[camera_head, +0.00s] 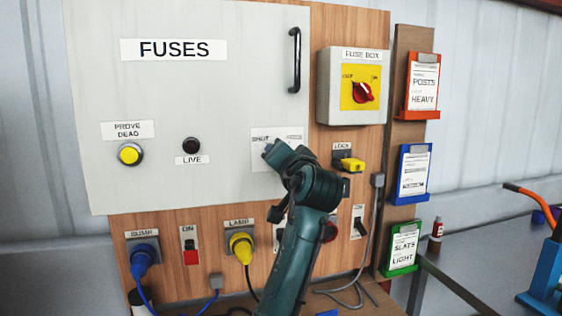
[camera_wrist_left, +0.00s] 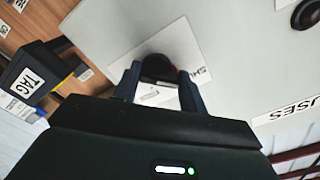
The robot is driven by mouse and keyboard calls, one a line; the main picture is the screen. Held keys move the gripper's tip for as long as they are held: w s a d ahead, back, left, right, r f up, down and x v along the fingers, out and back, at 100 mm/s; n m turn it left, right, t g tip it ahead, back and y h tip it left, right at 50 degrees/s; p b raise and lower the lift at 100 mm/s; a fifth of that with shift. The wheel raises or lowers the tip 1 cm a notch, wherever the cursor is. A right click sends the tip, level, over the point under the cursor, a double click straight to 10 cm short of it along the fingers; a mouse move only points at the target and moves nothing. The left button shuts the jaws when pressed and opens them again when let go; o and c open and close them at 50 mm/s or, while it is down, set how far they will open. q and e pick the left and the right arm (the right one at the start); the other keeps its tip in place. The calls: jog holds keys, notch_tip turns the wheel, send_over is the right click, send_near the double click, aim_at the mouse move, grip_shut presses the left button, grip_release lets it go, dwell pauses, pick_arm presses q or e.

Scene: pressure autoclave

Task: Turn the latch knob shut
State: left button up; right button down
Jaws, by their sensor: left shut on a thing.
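The latch knob (camera_wrist_left: 158,68) is black and sits over a white label plate (camera_wrist_left: 178,45) on the grey fuses door (camera_head: 230,80). In the left wrist view my left gripper (camera_wrist_left: 158,80) has one finger on each side of the knob and is shut on it. In the head view the same gripper (camera_head: 271,155) is at the plate (camera_head: 262,160) reading SHUT, at the door's lower right, and my arm hides the knob. The knob's exact angle cannot be told. My right gripper is in neither view.
A fuse box (camera_head: 330,100) with a red rotary switch and a yellow lock piece (camera_head: 352,164) are right of the door. Below are a blue plug (camera_head: 142,262), a yellow plug (camera_head: 241,246) and hanging cables. A door handle (camera_head: 296,60) stands out above.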

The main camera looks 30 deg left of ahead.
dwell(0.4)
pick_arm(q)
jog(key=o, duration=1)
jog(key=b+v, duration=0.2)
jog(key=v, duration=1.1)
jog(key=shift+s, duration=0.1)
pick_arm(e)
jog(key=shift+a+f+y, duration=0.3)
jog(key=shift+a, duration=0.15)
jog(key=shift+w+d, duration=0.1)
